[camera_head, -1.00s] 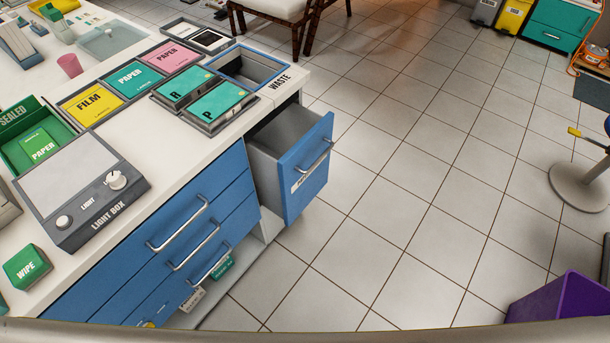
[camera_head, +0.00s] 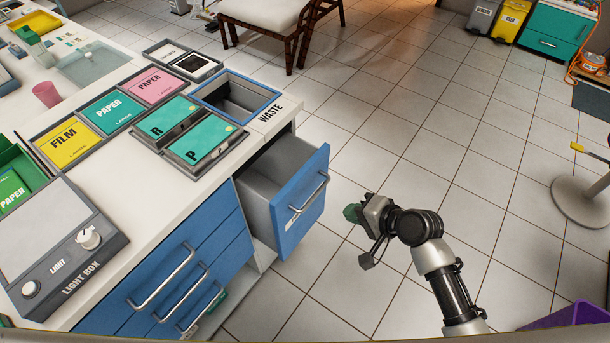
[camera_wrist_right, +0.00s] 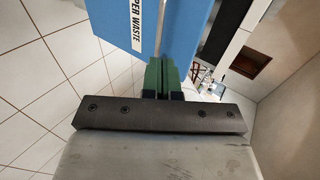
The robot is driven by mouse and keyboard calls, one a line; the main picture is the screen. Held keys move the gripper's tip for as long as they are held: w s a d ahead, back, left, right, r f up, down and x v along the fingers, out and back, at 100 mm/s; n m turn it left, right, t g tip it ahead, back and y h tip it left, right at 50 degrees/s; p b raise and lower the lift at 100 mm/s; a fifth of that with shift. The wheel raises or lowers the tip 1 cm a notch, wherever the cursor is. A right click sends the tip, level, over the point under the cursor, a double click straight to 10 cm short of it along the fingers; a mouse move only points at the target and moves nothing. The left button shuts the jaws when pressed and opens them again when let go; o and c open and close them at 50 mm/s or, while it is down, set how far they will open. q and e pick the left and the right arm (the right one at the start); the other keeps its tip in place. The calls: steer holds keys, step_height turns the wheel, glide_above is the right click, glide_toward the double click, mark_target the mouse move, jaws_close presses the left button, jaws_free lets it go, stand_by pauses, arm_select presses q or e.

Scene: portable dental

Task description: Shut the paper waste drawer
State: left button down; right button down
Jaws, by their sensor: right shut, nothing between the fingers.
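The paper waste drawer (camera_head: 302,213) is pulled open at the right end of the blue cabinet, with a blue front, a silver bar handle (camera_head: 309,194) and a grey inside. Its blue front (camera_wrist_right: 125,20) with a "PER WASTE" label fills the upper part of the right wrist view. My right gripper (camera_head: 353,212) is just right of the drawer front, above the floor. Its green fingertips (camera_wrist_right: 163,77) are shut together and empty, pointing at the drawer front. I cannot tell whether they touch it. My left gripper is not in view.
The counter (camera_head: 265,125) above the drawer holds a waste opening (camera_head: 237,98), paper and film trays and a light box (camera_head: 55,245). A purple bin (camera_head: 570,316) stands at the lower right. The tiled floor (camera_head: 400,160) right of the drawer is clear.

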step_height(320, 180, up, 4)
steer(key=a+y, duration=0.1)
glide_toward(295, 187)
step_height(295, 187, down, 3)
steer(key=a, duration=0.1)
steer(key=w+a, duration=0.3)
steer(key=shift+f, duration=0.25)
steer(key=shift+w+a, duration=0.3)
steer(key=shift+a, duration=0.2)
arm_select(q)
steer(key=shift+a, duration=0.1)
